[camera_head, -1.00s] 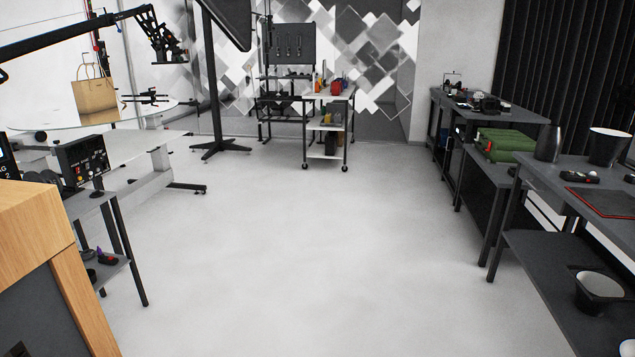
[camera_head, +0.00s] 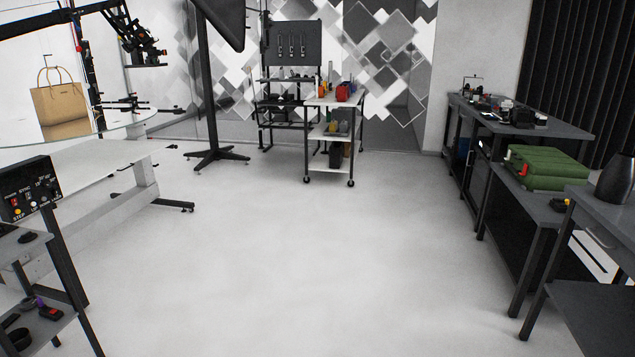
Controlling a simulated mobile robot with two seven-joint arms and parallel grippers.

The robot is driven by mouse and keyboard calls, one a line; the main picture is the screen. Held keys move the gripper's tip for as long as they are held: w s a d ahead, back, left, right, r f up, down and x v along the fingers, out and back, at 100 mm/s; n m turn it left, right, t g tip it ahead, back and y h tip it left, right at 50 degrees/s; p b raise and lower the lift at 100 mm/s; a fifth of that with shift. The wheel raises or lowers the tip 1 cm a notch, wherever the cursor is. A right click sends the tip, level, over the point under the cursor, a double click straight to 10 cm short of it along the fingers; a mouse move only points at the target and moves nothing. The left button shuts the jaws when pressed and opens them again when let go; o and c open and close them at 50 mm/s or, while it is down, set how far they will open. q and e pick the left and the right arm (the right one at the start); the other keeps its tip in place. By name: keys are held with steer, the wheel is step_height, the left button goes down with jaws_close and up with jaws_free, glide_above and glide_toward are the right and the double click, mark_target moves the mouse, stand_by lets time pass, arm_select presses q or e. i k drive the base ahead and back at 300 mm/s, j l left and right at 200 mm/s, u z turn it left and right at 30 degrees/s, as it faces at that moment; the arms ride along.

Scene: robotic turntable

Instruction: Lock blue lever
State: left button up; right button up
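I cannot make out a blue lever in the head view. A turntable (camera_head: 16,152) with a white surface stands at the left, with a tan handbag (camera_head: 60,108) upright on it. Black jointed equipment arms (camera_head: 135,38) hang above and behind it, with small red and orange parts. A black control box (camera_head: 30,188) with knobs and switches stands at the left edge. Neither of my grippers is in view.
The pale floor (camera_head: 270,245) ahead is clear. A wheeled cart (camera_head: 350,128) stands at the back, beside a black light stand (camera_head: 215,155). Dark workbenches (camera_head: 515,130) line the right side, with a green case (camera_head: 548,167). A shelf table (camera_head: 18,245) is close at left.

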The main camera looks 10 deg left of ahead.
mark_target(77, 29)
steer(key=i+u, duration=0.35)
steer(key=i, duration=0.25)
steer(key=i+l+u, duration=0.15)
steer(key=i+u, duration=0.15)
steer(key=i, duration=0.3)
steer(key=i+j+u, duration=0.1)
steer(key=i+u, duration=0.85)
steer(key=u, duration=0.15)
steer(key=i+j+z, duration=0.1)
steer(key=i+j, duration=0.6)
steer(key=i, duration=0.2)
steer(key=i+j+z, duration=0.1)
steer(key=j, duration=0.3)
steer(key=i+j, duration=0.3)
steer(key=j, duration=0.15)
steer(key=i+l+z, duration=0.1)
steer(key=i+l, duration=0.85)
steer(key=l, duration=0.2)
steer(key=i+l+z, duration=0.1)
steer(key=i+l, duration=0.9)
steer(key=l, duration=0.1)
